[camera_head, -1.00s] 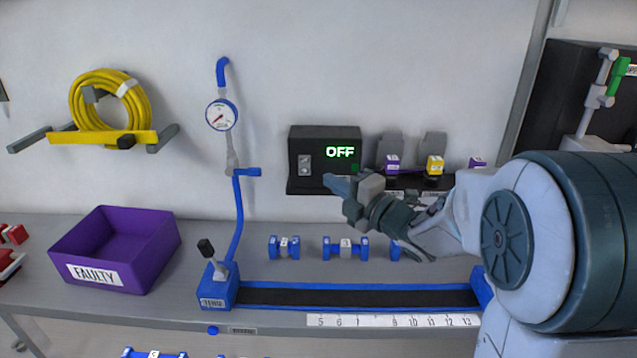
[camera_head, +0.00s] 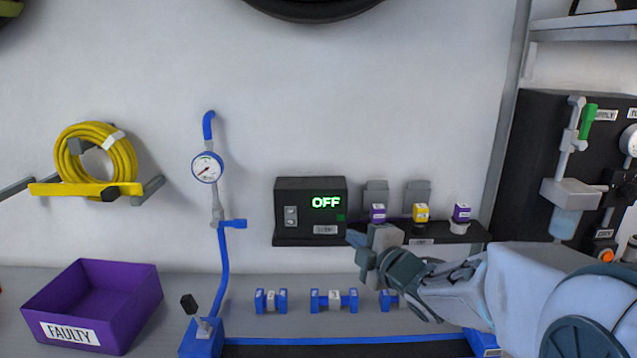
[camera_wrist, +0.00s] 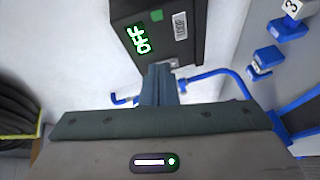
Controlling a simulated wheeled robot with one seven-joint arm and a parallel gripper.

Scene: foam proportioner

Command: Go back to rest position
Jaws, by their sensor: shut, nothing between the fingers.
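My gripper (camera_head: 357,240) is shut and empty. It is raised in front of the wall, just right of and below the black box whose green display reads OFF (camera_head: 310,210). My arm reaches in from the lower right. In the wrist view the shut fingers (camera_wrist: 157,85) point toward the same black box (camera_wrist: 185,30), which looks close behind them. I cannot tell the exact gap between the fingertips and the box.
A purple FAULTY bin (camera_head: 95,305) stands on the bench at left. Several blue fittings (camera_head: 333,300) lie below my gripper. A shelf with small capped items (camera_head: 421,213) is behind my arm. A blue pipe with a gauge (camera_head: 207,167) runs up the wall.

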